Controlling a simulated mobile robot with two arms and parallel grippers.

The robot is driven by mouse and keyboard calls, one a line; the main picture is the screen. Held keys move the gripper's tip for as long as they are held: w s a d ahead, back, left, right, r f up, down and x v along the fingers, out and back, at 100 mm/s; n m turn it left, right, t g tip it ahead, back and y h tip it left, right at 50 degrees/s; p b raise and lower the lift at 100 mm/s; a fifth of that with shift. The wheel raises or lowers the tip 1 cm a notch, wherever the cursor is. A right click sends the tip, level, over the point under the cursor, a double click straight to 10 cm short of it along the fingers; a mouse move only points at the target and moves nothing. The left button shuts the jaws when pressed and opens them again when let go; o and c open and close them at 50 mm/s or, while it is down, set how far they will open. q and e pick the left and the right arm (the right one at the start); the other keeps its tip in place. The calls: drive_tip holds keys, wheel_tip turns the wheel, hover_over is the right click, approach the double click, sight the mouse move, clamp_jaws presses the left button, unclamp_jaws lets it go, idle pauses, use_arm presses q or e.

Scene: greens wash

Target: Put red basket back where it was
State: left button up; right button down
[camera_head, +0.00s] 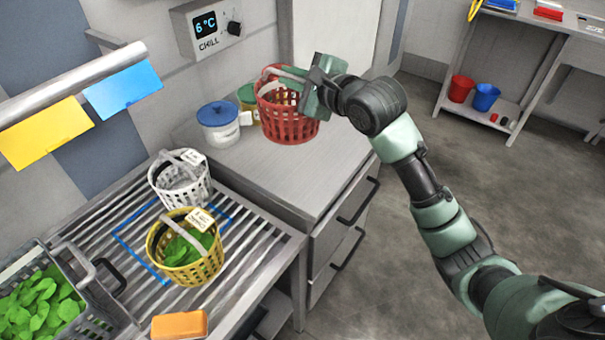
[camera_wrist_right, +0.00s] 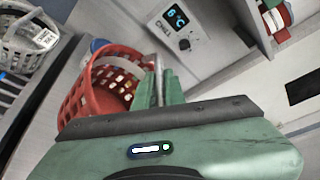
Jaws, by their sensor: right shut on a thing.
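The red basket (camera_head: 287,122) is at the cabinet top, beside the lidded jars, in the head view. My right gripper (camera_head: 292,82) is shut on the basket's handle at its upper right. In the right wrist view the red basket (camera_wrist_right: 92,98) sits just beyond my right gripper (camera_wrist_right: 160,88), slightly tilted in the picture. I cannot tell whether its base touches the cabinet top or hangs just above it. The basket's inside is mostly hidden in the head view. My left gripper is not in view.
A blue-lidded jar (camera_head: 219,124) and a green-lidded jar (camera_head: 248,98) stand left of the basket. The cabinet top (camera_head: 285,176) is clear in front. A white basket (camera_head: 181,181) and a yellow basket with greens (camera_head: 187,262) stand on the slatted rack (camera_head: 235,287).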

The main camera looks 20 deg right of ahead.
drive_tip(key=w+d+r, duration=0.1)
drive_tip(key=r, duration=0.1)
drive_tip(key=w+d+r+b, duration=0.1)
drive_tip(key=d+r, duration=0.1)
drive_tip(key=shift+w+d+r, duration=0.15)
drive_tip(key=shift+w+d, duration=0.05)
hover_over(290, 102)
drive_tip(key=s+d, duration=0.2)
drive_tip(key=s, duration=0.2)
wheel_tip(290, 102, down, 7)
drive_tip(key=shift+w+d, duration=0.1)
wheel_tip(290, 102, down, 7)
drive_tip(key=shift+f, duration=0.75)
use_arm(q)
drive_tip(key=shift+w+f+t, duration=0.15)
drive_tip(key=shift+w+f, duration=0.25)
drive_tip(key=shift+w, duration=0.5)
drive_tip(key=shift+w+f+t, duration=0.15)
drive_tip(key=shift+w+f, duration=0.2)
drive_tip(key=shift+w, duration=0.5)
use_arm(e)
drive_tip(key=shift+f, duration=1.95)
